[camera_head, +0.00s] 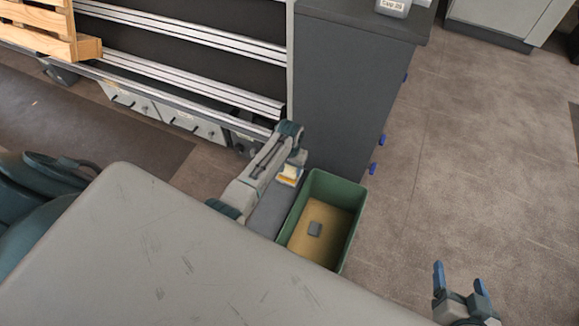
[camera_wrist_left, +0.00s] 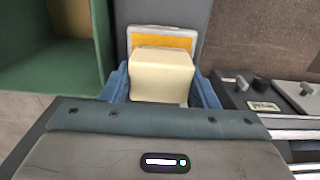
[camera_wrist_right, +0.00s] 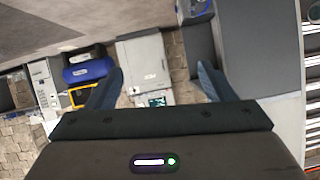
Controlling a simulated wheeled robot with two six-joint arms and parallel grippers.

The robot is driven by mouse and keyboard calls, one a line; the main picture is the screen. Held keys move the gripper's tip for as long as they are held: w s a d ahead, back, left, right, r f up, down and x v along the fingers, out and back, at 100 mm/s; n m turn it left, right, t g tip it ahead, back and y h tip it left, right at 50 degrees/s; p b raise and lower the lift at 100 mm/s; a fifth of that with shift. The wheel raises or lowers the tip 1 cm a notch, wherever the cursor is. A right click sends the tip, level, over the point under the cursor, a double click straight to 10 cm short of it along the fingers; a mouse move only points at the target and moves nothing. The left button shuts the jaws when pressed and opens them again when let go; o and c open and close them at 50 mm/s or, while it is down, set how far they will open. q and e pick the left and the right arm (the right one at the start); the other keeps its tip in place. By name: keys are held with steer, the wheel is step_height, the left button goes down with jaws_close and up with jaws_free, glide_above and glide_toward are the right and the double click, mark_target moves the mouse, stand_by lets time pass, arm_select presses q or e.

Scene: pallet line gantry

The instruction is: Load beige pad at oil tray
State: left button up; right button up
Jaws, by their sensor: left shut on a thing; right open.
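My left gripper (camera_wrist_left: 162,82) is shut on the beige pad (camera_wrist_left: 162,72), a pale block between its blue fingers in the left wrist view. Just beyond the pad is a small tray (camera_wrist_left: 193,34) with a pale rim and an orange-yellow inside, likely the oil tray. The pad overlaps the tray's near side in this view; I cannot tell whether they touch. In the head view pad and tray are a small pale and yellow patch beside my left wrist. My right gripper (camera_head: 460,283) is open and empty over the floor at lower right.
A tall dark cabinet (camera_head: 345,90) stands behind. A rail conveyor (camera_head: 190,90) runs at upper left. The floor on the right is clear.

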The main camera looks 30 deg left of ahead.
arm_select(q)
steer(key=shift+r+p, duration=0.35)
steer(key=shift+p, duration=0.15)
steer(key=shift+r+p, duration=0.85)
steer(key=shift+p, duration=0.15)
steer(key=shift+r, duration=0.2)
step_height(320, 180, up, 3)
steer(key=p, duration=0.3)
steer(key=shift+f, duration=0.2)
steer(key=shift+r+p, duration=0.65)
steer(key=shift+p, duration=0.3)
steer(key=shift+r, duration=0.15)
arm_select(e)
steer(key=s+d+n+g+h, duration=0.1)
steer(key=s+d+g+h, duration=0.1)
steer(key=s+d+g, duration=0.2)
steer(key=s+g, duration=0.3)
steer(key=g, duration=0.2)
steer(key=shift+d, duration=0.25)
steer(key=shift+c, duration=0.5)
